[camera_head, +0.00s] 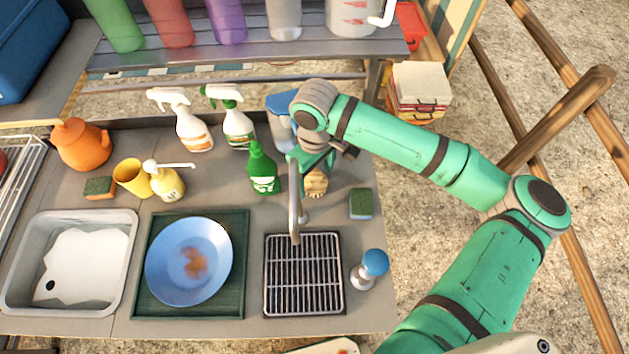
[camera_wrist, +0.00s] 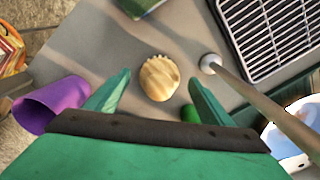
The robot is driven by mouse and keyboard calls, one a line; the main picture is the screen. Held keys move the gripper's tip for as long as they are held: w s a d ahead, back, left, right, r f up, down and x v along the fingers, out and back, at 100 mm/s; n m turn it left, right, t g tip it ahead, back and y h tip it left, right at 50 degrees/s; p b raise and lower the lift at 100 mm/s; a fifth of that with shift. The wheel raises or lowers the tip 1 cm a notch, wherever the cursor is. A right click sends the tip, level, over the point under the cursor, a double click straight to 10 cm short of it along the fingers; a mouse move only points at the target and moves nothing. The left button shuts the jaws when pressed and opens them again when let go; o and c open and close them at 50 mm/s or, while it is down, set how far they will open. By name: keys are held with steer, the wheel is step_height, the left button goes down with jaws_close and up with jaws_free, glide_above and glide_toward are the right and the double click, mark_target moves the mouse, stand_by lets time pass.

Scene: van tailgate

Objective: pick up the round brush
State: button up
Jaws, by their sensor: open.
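The round brush (camera_head: 316,182) is a small tan, wood-coloured piece with a ridged edge. It rests on the grey counter behind the drain grate, just below my gripper in the head view. In the wrist view the brush (camera_wrist: 159,78) shows from above, between and beyond my two green fingers. My gripper (camera_wrist: 157,90) is open and empty, with a finger to each side of the brush. I cannot tell how high the fingertips are above the counter. My arm and gripper partly cover the brush's upper end in the head view.
A thin faucet (camera_head: 295,215) rises close by, over the black grate (camera_head: 304,274). A purple cup (camera_wrist: 52,104) shows at left in the wrist view.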

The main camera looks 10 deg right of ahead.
mark_target(316, 173)
steer(key=shift+w+f, duration=0.1)
steer(key=shift+f, duration=0.5)
steer(key=shift+w, duration=0.15)
steer(key=shift+c, duration=1.3)
steer(key=shift+s+d, duration=0.2)
steer(key=c, duration=0.9)
steer(key=shift+a+r, duration=0.1)
steer(key=shift+a, duration=0.25)
steer(key=shift+s+d+r, duration=0.15)
steer(key=shift+d+r, duration=0.05)
steer(key=shift+r, duration=0.35)
step_height(316, 173, up, 10)
steer(key=shift+r, duration=0.1)
steer(key=s+d, duration=0.4)
steer(key=s, duration=0.1)
steer(key=s+d, duration=0.4)
steer(key=s, duration=0.1)
steer(key=s+d, duration=0.4)
steer(key=s, duration=0.1)
steer(key=shift+s+d, duration=0.1)
steer(key=shift+d, duration=0.15)
